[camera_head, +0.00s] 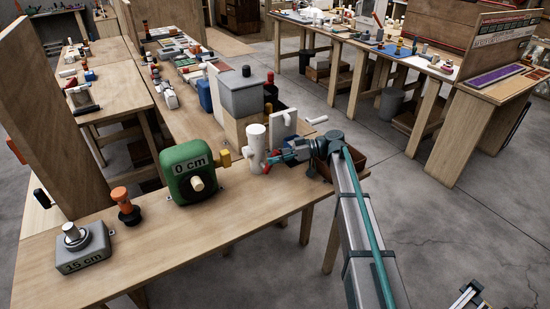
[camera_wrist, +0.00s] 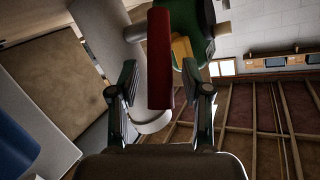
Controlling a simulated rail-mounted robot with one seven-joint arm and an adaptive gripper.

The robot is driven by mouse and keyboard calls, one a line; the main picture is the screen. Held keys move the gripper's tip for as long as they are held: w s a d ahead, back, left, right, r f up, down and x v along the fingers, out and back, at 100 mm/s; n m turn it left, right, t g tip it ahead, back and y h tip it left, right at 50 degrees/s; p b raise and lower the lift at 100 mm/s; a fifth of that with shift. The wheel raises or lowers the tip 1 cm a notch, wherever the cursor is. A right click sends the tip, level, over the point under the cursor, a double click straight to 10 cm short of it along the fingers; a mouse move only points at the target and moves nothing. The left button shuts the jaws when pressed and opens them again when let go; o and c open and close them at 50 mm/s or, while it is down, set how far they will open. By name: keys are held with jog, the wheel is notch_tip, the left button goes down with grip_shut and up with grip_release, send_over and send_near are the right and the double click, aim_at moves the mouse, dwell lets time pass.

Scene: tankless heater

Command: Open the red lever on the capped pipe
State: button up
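The capped pipe (camera_head: 256,141) is a white upright cylinder near the right end of the front bench. It also shows as a pale tube in the wrist view (camera_wrist: 101,35), behind the lever and to its left. The red lever (camera_wrist: 160,55) is a long flat bar, upright in the wrist view. My gripper (camera_head: 272,157) is just right of the pipe. In the wrist view my gripper (camera_wrist: 158,77) is open, with the lever's lower part between its fingers and visible gaps on both sides.
A green "0 cm" device (camera_head: 189,172) with a yellow fitting (camera_head: 224,158) stands left of the pipe. A grey box (camera_head: 242,95) and a white panel (camera_head: 283,125) stand behind. A brown bin (camera_head: 348,163) is right of my gripper.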

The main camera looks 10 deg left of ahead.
jog(key=shift+r, duration=0.1)
notch_tip(320, 180, up, 10)
jog(key=shift+f, duration=0.1)
dwell(0.6)
